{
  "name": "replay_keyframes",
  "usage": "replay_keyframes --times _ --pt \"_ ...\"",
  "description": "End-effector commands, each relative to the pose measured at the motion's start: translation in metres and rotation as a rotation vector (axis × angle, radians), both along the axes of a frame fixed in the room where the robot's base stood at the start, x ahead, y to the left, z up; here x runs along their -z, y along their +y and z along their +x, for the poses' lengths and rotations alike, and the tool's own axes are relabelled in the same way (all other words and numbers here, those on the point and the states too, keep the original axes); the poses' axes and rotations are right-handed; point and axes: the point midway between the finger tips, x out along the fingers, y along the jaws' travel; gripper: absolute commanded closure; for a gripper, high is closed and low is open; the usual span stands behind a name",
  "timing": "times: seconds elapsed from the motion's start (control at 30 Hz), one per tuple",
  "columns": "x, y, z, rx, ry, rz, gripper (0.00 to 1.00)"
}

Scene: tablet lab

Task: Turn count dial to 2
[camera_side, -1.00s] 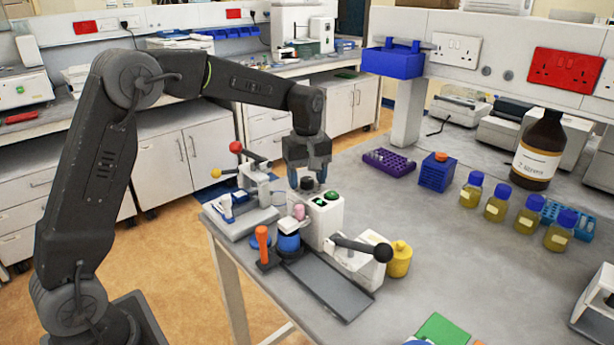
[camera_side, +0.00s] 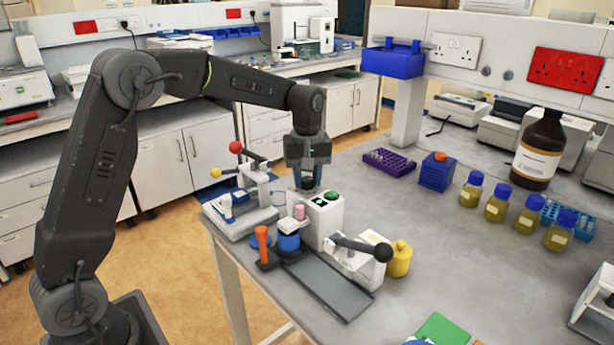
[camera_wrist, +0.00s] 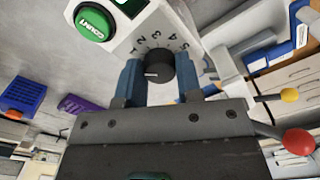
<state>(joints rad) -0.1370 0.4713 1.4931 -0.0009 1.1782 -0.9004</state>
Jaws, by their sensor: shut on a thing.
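The count dial (camera_wrist: 159,66) is a round black knob with a white pointer line, on a white box (camera_wrist: 120,35). Numbers are printed in an arc around it. The pointer line lies toward the left of the wrist picture, and the number it meets there is hard to read behind the finger. My gripper (camera_wrist: 159,78) has its two blue fingers on either side of the dial and is shut on it. In the side view my gripper (camera_side: 308,183) points straight down at the box (camera_side: 325,222), hiding the dial.
A green COUNT button (camera_wrist: 95,22) sits on the same box. Close by are a lever press with a red ball (camera_side: 236,147), an orange-handled tool (camera_side: 262,240), a blue-banded jar (camera_side: 289,242) and a black-knobbed lever (camera_side: 365,247).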

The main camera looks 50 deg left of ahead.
Motion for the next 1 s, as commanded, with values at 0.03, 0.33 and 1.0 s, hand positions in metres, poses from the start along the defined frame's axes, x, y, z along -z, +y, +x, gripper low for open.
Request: replay_keyframes --times 0.03,0.33,1.0 --pt "-0.0006 0.0005 0.0001 0.036 -0.001 0.002 0.91" --pt "-0.0006 0.0007 0.0003 0.310 -0.002 0.002 0.91" --pt "-0.0008 0.0008 0.0007 0.823 -0.004 0.002 0.91"
